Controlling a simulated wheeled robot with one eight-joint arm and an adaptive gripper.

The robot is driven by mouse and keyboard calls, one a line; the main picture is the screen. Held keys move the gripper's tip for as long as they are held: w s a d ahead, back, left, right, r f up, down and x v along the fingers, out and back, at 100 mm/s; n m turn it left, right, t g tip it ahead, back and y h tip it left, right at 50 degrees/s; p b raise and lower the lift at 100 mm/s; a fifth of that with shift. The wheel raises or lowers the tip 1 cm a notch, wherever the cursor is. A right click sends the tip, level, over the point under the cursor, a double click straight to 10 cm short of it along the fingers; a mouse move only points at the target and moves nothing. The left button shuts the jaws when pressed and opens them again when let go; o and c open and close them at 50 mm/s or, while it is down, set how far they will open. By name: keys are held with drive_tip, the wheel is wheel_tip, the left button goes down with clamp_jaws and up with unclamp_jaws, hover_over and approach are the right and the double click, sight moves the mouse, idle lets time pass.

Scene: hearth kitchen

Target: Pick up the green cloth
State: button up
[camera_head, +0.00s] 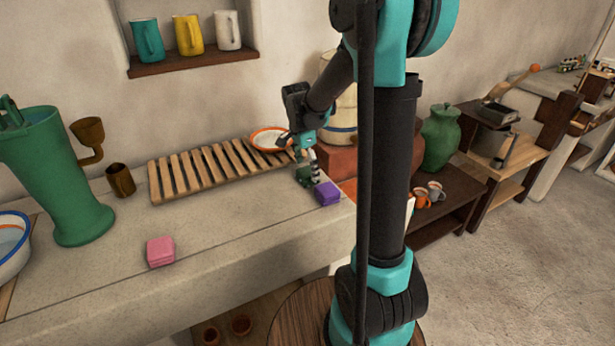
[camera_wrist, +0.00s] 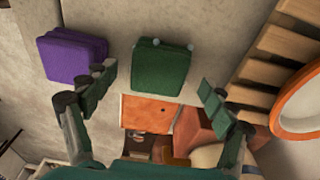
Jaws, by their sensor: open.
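The green cloth (camera_wrist: 160,72) is a folded, dark green block on the pale counter, in the upper middle of the wrist view. In the head view the green cloth (camera_head: 303,176) is small and partly hidden by my gripper (camera_head: 309,163) just above it. In the wrist view my gripper (camera_wrist: 157,88) is open and empty. Its two fingers are spread wide, and the cloth shows in the gap between them, somewhat beyond the tips. I cannot tell the exact height left between tips and cloth.
A folded purple cloth (camera_wrist: 70,57) lies close beside the green one, near the left finger. A slatted wooden rack (camera_head: 215,168) and an orange-rimmed plate (camera_head: 267,140) are on the other side. A pink cloth (camera_head: 160,251) lies farther left on the counter.

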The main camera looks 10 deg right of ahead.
sight(307, 170)
drive_tip(key=shift+w+d+f, duration=0.1)
drive_tip(key=shift+d+f, duration=0.05)
drive_tip(key=shift+f, duration=0.95)
drive_tip(key=c, duration=1.5)
drive_tip(key=shift+o, duration=0.2)
drive_tip(key=shift+r, duration=0.15)
wheel_tip(307, 170, up, 20)
drive_tip(key=o, duration=0.8)
drive_tip(key=c, duration=0.4)
drive_tip(key=shift+f, duration=0.25)
drive_tip(key=shift+c, duration=0.2)
